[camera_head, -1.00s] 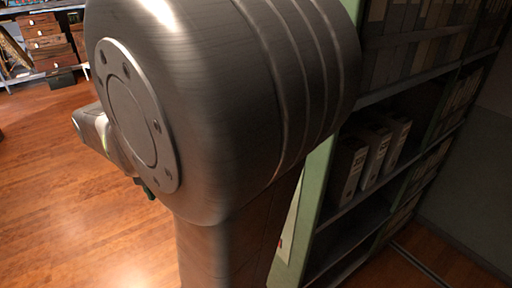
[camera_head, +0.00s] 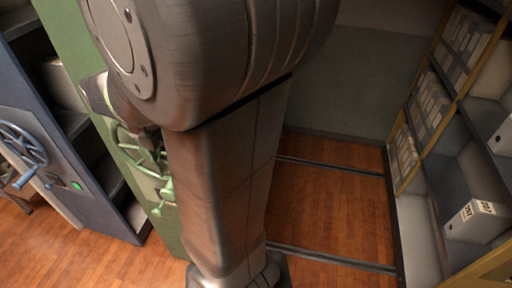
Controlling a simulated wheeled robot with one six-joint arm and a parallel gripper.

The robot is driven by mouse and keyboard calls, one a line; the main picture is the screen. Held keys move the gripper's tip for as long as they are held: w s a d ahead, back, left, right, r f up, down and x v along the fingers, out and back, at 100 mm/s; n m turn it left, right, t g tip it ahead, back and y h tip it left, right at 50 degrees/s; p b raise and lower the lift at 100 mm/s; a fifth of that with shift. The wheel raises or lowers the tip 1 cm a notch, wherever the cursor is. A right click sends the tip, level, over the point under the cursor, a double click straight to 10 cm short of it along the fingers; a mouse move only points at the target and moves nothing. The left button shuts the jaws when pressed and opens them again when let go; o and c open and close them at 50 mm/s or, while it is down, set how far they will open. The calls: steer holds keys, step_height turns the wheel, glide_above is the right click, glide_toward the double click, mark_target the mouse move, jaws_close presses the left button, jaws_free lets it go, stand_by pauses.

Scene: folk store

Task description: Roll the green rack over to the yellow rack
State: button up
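The green rack (camera_head: 72,38) stands at the left, its end panel partly hidden behind my arm. A green hand wheel (camera_head: 146,165) with a handle shows on that panel. My gripper (camera_head: 148,138) is at the wheel, mostly hidden by my own arm. I cannot tell whether its fingers are open or shut, or whether they touch the wheel. The yellow rack (camera_head: 416,165) stands at the right, with white binders on its shelves. A wide gap of floor lies between the two racks.
Two floor rails (camera_head: 330,258) cross the gap between the racks. A blue-grey rack (camera_head: 50,120) with its own wheel (camera_head: 22,145) stands left of the green one. A grey wall (camera_head: 370,75) closes the back. The floor between the rails is clear.

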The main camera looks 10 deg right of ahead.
steer(key=shift+w+d+f+b, duration=0.1)
steer(key=shift+f+b, duration=0.6)
steer(key=shift+f, duration=1.25)
steer(key=shift+d+f+b, duration=0.1)
steer(key=shift+f+b, duration=0.55)
steer(key=shift+f, duration=1.3)
jaws_close()
